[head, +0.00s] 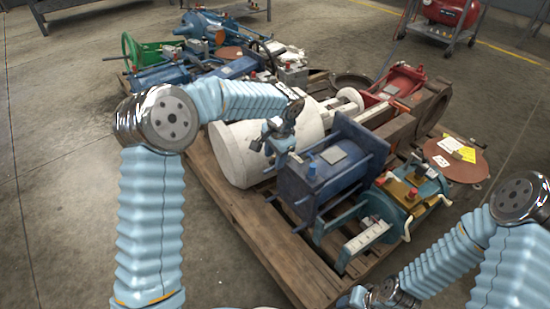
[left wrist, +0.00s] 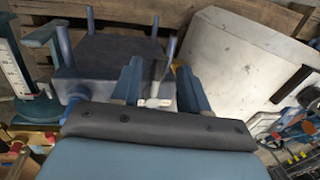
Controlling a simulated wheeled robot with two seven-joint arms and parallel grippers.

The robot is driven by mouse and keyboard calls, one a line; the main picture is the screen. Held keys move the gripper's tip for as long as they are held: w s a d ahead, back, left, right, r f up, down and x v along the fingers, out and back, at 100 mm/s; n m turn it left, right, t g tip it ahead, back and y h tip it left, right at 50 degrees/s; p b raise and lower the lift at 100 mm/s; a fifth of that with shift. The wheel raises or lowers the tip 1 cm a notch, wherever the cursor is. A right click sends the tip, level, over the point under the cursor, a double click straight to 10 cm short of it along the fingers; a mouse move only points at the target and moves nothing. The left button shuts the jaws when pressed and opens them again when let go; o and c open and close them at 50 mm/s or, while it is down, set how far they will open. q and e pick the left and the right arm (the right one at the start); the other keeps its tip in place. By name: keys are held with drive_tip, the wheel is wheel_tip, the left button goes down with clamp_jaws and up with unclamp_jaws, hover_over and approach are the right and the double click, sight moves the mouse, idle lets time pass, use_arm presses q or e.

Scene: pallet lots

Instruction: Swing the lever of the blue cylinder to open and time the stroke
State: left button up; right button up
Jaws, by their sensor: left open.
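The blue cylinder (head: 325,170) is a dark blue block with square end plates and tie rods, lying on the wooden pallet. Its blue body also shows at the top left of the left wrist view (left wrist: 108,52). My left gripper (head: 280,143) is at the cylinder's upper left end, its jaws apart. In the left wrist view, a small pale grey piece (left wrist: 157,94), perhaps the lever, shows between the two blue fingers; I cannot tell if they touch it. In the head view the gripper hides this spot.
A large white cylinder (head: 232,152) lies just left of the gripper. A teal unit with a white scale (head: 365,238) stands at the pallet's front right. Red and green machines crowd the back. Bare wooden pallet (head: 275,245) and concrete floor lie in front.

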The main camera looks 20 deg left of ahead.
use_arm(q)
drive_tip(key=shift+f, duration=0.25)
clamp_jaws()
